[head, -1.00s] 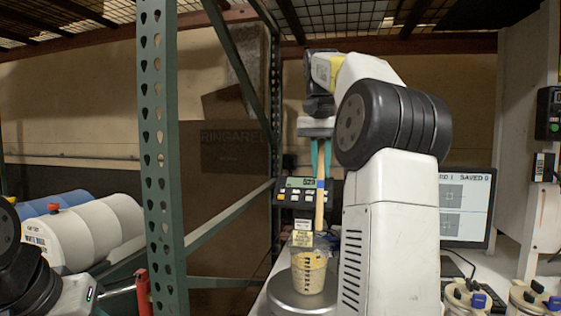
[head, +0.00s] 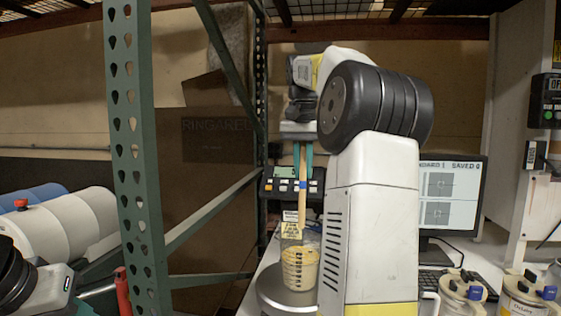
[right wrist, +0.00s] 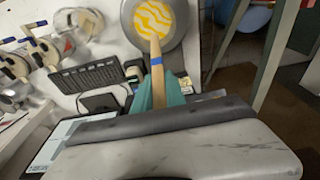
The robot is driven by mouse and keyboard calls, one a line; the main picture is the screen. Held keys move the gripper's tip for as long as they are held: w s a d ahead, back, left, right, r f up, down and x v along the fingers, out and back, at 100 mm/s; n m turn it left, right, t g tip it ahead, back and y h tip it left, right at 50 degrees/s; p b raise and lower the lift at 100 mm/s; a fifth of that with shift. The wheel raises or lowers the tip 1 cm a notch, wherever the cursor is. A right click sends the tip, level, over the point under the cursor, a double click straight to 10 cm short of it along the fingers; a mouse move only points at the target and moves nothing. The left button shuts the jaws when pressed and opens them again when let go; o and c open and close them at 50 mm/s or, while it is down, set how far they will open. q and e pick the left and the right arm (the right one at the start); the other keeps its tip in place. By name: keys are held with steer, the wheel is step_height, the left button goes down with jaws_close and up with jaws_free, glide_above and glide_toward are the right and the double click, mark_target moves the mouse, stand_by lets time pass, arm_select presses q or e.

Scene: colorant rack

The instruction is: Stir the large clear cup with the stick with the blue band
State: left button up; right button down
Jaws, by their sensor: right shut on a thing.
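The large clear cup (head: 300,272) holds yellow contents and stands on a round metal plate (head: 270,295) in the head view. My right gripper (head: 303,165), with teal fingers, is shut on the wooden stick with the blue band (head: 302,205) above the cup. The stick points down, nearly upright. In the right wrist view the stick (right wrist: 156,52) reaches the cup's yellow-and-white striped contents (right wrist: 155,18). How deep its tip goes is hidden. My left arm shows at the lower left, but its gripper is out of view.
A control panel (head: 285,185) and small label signs stand behind the cup. A green perforated post (head: 130,150) rises at left, with white drums (head: 65,230) beyond it. A monitor (head: 452,195), keyboard (right wrist: 90,72) and lidded containers (head: 462,292) are at right.

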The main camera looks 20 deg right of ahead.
mark_target(303, 214)
steer(key=shift+f, duration=0.4)
steer(key=shift+s+a+f, duration=0.15)
steer(key=shift+s+f, duration=0.1)
steer(key=shift+f, duration=1.9)
steer(key=shift+s+a+f, duration=0.2)
steer(key=shift+s+f, duration=0.1)
steer(key=shift+f, duration=1.85)
steer(key=shift+s+a+f, duration=0.15)
steer(key=shift+s+f, duration=0.1)
steer(key=shift+f, duration=1.9)
steer(key=shift+d, duration=0.1)
